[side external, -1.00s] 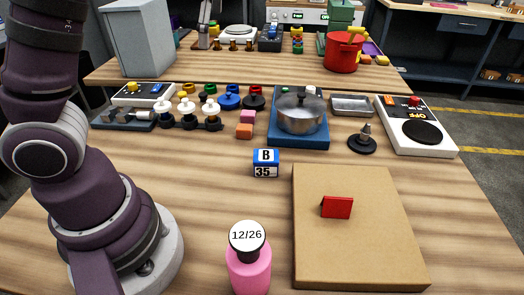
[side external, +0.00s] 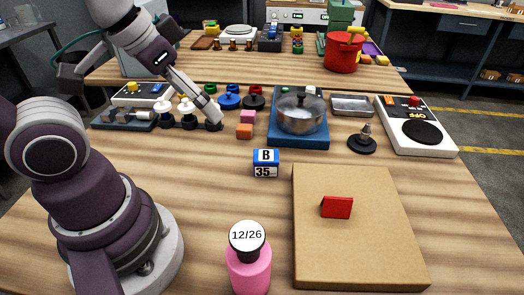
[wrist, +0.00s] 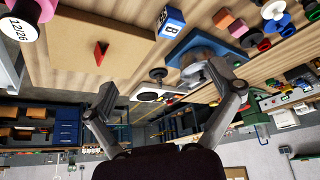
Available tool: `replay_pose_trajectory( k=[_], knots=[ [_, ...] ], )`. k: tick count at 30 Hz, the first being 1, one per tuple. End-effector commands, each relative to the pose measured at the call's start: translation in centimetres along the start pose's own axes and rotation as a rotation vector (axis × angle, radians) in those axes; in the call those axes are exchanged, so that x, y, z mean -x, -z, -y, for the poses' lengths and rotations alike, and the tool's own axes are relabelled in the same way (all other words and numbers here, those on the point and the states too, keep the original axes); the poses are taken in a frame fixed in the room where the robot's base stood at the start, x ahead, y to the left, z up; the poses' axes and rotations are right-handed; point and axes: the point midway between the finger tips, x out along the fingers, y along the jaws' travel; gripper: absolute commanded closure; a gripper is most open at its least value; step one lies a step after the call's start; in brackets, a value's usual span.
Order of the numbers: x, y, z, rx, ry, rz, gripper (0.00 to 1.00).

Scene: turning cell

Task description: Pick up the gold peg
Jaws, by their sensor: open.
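White pegs on dark bases (side external: 187,110) stand in front, partly behind the arm. In the wrist view my gripper (wrist: 166,84) is open and empty, its fingers wide apart, with table objects beyond. Its fingertips are not clear in the side view.
A pot (side external: 300,113) on a blue base, a burner unit (side external: 420,130) and a dark spindle stand (side external: 362,142) lie to the right. A brown board (side external: 350,255) carries a red piece (side external: 337,207). A pink bottle (side external: 249,268) stands in front. The centre-left table is clear.

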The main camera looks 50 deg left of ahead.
Motion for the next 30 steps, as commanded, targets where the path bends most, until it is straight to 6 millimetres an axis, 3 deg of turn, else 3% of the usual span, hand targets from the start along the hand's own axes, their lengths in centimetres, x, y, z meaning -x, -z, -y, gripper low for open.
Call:
replay_pose_trajectory(
  k=[1, 6, 17, 20, 24, 30],
  knots=[
    [0.0, 0.0, 0.0, 0.000, 0.000, 0.000, 0.16],
    [0.0, 0.0, 0.0, 0.000, 0.000, 0.001, 0.38],
    [-0.2, 0.7, 0.6, 0.042, 0.016, 0.010, 0.38],
    [-1.2, 2.9, 2.6, 0.177, 0.068, 0.034, 0.38],
    [-4.4, 6.3, 8.0, 0.451, 0.186, 0.063, 0.38],
    [-10.0, 7.0, 16.4, 0.774, 0.354, 0.087, 0.38]
  ],
)
